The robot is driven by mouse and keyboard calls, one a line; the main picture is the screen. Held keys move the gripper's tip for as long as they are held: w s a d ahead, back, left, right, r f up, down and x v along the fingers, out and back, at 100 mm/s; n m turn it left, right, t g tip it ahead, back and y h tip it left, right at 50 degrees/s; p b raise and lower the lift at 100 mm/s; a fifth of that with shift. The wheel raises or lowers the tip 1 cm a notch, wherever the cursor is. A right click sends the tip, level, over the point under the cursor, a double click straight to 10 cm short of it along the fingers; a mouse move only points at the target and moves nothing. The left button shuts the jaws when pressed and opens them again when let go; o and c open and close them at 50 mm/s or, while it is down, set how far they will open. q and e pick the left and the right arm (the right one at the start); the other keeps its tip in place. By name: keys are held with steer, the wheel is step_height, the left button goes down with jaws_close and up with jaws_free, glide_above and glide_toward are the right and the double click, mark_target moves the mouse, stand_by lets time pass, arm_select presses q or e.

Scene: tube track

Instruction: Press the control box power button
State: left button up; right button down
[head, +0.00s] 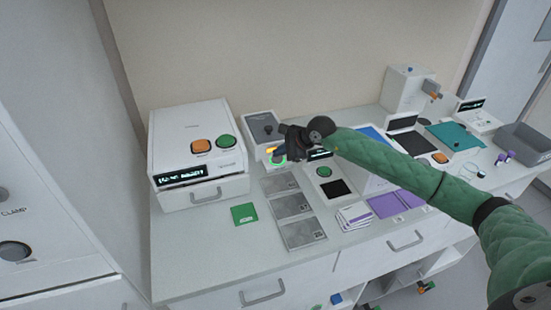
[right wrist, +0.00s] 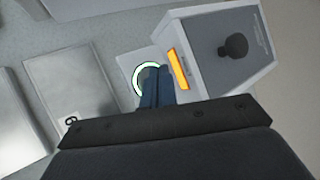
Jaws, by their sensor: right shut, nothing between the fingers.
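A small grey-white box (head: 262,124) with a black knob and an orange lit strip stands on the counter; it fills the upper right of the right wrist view (right wrist: 205,45). In front of it is a round button with a glowing green-white ring (head: 277,162), also seen in the right wrist view (right wrist: 138,71). My right gripper (head: 279,155) is shut and empty, with its dark blue fingertips (right wrist: 153,88) over the ring, hiding its centre and lower right. Whether they touch the button cannot be told. My left gripper is not in view.
A large white machine (head: 195,145) with orange and green buttons stands left. Grey metal plates (head: 292,205) lie in front of the ring. A unit with a green button (head: 323,172) and black pad is just right. My right arm crosses above the counter's right half.

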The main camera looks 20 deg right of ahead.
mark_target(282, 158)
steer(key=shift+w+d+r, duration=0.2)
steer(key=shift+w+d, duration=0.05)
steer(key=shift+d, duration=0.35)
steer(key=shift+w+d+r, duration=0.1)
steer(key=shift+d+r, duration=0.1)
steer(key=shift+r, duration=0.45)
steer(key=shift+d+r, duration=0.2)
steer(key=shift+r, duration=0.45)
steer(key=shift+a+r, duration=0.25)
steer(key=shift+r, duration=0.55)
steer(key=shift+a+r, duration=0.2)
steer(key=shift+r, duration=0.6)
